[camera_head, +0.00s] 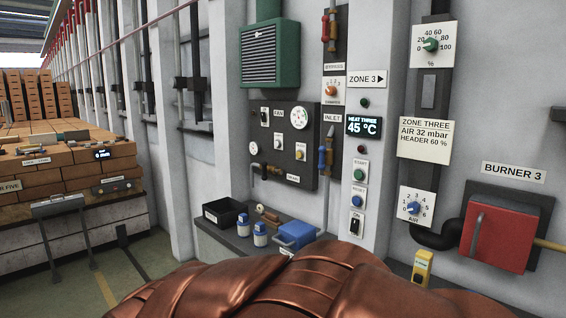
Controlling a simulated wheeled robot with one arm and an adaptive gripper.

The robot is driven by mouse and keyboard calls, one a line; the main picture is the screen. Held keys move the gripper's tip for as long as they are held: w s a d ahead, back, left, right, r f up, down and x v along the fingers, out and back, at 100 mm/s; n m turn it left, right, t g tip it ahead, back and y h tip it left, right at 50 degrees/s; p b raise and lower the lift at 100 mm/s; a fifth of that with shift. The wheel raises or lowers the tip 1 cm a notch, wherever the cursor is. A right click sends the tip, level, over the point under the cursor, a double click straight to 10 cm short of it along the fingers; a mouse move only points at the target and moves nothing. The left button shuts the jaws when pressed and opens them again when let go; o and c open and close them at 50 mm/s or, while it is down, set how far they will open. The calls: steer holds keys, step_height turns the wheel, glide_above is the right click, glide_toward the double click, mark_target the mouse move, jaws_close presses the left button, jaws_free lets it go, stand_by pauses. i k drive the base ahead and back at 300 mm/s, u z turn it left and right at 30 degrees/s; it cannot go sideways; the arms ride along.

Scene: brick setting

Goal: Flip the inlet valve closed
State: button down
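The inlet valve (328,157) sits on a vertical pipe on the wall panel, under a white INLET label (331,118). It has a blue lever (322,160) that looks upright, lying along the pipe. The valve body looks brass-coloured. Nothing touches the valve. My gripper does not show in this view, so whether it is open or shut is hidden.
A similar valve with a red lever (325,28) is higher up. A dark gauge panel (270,165) is left of the inlet valve; a display reading 45 °C (363,126) is right. Below, a shelf holds a blue box (296,235), black bin (225,213) and bottles (260,234).

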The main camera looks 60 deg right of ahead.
mark_target(321, 165)
steer(key=z, duration=0.6)
steer(key=i, duration=1.2)
steer(key=z, duration=1.15)
steer(key=i, duration=0.35)
steer(key=z, duration=0.35)
